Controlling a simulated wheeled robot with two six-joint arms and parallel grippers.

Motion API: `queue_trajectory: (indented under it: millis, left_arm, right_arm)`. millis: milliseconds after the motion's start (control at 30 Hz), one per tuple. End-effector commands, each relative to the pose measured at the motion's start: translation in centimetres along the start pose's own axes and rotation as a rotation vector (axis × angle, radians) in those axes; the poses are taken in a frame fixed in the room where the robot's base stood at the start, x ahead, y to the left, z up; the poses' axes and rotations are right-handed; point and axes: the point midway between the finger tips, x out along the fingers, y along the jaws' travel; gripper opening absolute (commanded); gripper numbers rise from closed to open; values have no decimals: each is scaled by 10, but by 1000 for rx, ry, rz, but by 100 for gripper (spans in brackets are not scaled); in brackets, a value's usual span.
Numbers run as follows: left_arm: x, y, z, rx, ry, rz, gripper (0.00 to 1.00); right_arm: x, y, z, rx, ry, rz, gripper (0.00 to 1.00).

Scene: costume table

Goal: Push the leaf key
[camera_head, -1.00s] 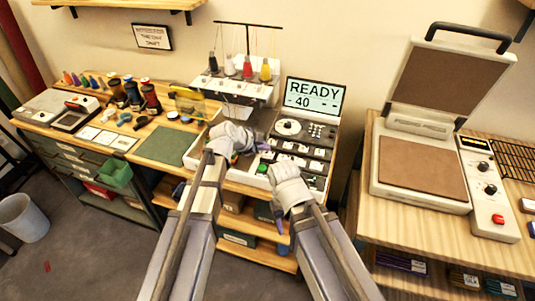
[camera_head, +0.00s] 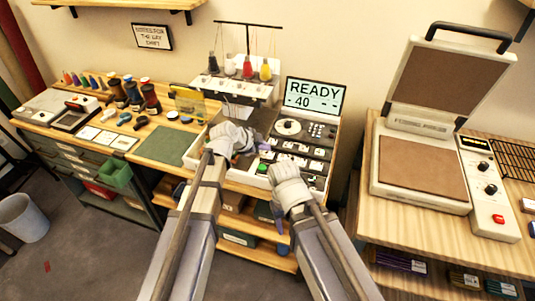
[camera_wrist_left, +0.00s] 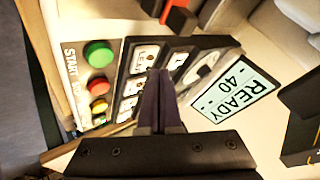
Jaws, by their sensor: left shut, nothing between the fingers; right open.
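The key panel (camera_head: 310,152) of the machine holds rows of dark keys with white picture labels. In the left wrist view, a labelled key (camera_wrist_left: 145,55) shows just beyond my fingers. The pictures are too small or partly hidden, so I cannot tell which key is the leaf. My left gripper (camera_head: 257,146) is shut and empty at the panel's left side. Its fingertips (camera_wrist_left: 158,72) overlap the keys in the left wrist view; whether they touch is unclear. My right gripper (camera_head: 282,232) is open and empty, low in front of the machine's front edge.
Green, orange and red round buttons (camera_wrist_left: 98,53) sit beside the keys near the word START. A display (camera_head: 314,96) reads READY 40. A thread stand (camera_head: 240,75) rises behind. A heat press (camera_head: 425,165) stands on the right table. A green mat (camera_head: 165,146) lies left.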

Motion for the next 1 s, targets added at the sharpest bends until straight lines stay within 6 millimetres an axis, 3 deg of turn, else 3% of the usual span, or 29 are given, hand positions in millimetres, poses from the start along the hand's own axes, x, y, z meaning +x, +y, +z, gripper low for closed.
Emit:
queue_trajectory:
  millis: [200,1000]
  left_arm:
    - [6,4,4,0,0,0,0]
    - [9,6,6,0,0,0,0]
  right_arm:
    - [9,-1,0,0,0,0,50]
    - [13,-1,-1,0,0,0,50]
